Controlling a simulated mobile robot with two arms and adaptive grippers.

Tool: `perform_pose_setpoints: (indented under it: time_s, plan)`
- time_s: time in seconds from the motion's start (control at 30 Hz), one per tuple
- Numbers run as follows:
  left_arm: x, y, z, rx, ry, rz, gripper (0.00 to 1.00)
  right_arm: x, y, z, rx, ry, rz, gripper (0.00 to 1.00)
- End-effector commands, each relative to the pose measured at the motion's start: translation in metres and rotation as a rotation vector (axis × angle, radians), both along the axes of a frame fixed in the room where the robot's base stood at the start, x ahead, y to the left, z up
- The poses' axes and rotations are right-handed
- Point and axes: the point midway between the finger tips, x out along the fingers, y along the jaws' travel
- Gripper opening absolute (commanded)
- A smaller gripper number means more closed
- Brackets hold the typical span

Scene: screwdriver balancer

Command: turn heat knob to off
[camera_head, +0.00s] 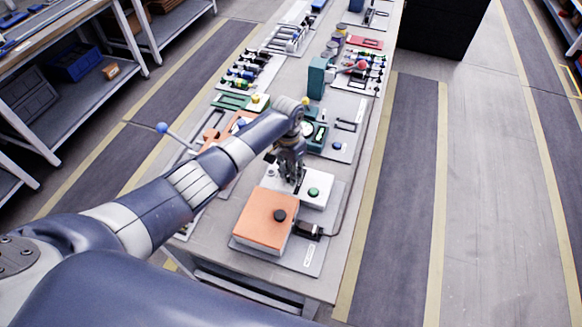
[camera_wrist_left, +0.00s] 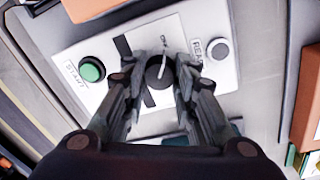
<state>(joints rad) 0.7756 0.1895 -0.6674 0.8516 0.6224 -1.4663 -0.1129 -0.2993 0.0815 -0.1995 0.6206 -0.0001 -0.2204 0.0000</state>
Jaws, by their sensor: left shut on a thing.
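The heat knob (camera_wrist_left: 158,72) is a round black dial with a pale pointer line, on a white control panel (camera_wrist_left: 130,42) in the left wrist view. A small dark label by the upper end of the pointer seems to read OFF. My left gripper (camera_wrist_left: 167,78) has one finger on each side of the knob and is shut on it. In the head view, my left gripper (camera_head: 292,183) reaches down onto the white control box (camera_head: 322,201), and its fingers hide the knob there. My right gripper is not in view.
A green START button (camera_wrist_left: 91,70) and a grey READY button (camera_wrist_left: 219,51) flank the knob. An orange block (camera_head: 262,222) with a black knob (camera_head: 280,215) stands in front of the control box. More fixtures crowd the bench behind; the aisle on the right is clear.

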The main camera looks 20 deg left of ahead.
Motion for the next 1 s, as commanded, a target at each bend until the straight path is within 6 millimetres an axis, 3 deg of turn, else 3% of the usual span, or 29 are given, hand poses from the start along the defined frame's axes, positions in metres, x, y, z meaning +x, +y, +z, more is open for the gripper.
perform_pose_setpoints:
  time_s: [0.77, 0.8, 0.87, 1.0]
  plan:
    - [0.0010, -0.0005, 0.0005, -0.002, -0.004, 0.103, 0.02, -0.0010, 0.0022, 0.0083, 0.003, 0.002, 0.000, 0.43]
    - [0.0010, -0.0005, 0.0006, -0.002, -0.004, 0.103, 0.33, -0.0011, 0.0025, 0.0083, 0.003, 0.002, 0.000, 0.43]
    - [0.0010, -0.0005, 0.0006, -0.002, -0.004, 0.103, 0.46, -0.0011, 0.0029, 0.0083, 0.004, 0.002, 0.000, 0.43]
    - [0.0007, -0.0003, 0.0004, -0.001, -0.003, 0.102, 0.47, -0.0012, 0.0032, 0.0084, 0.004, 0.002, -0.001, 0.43]
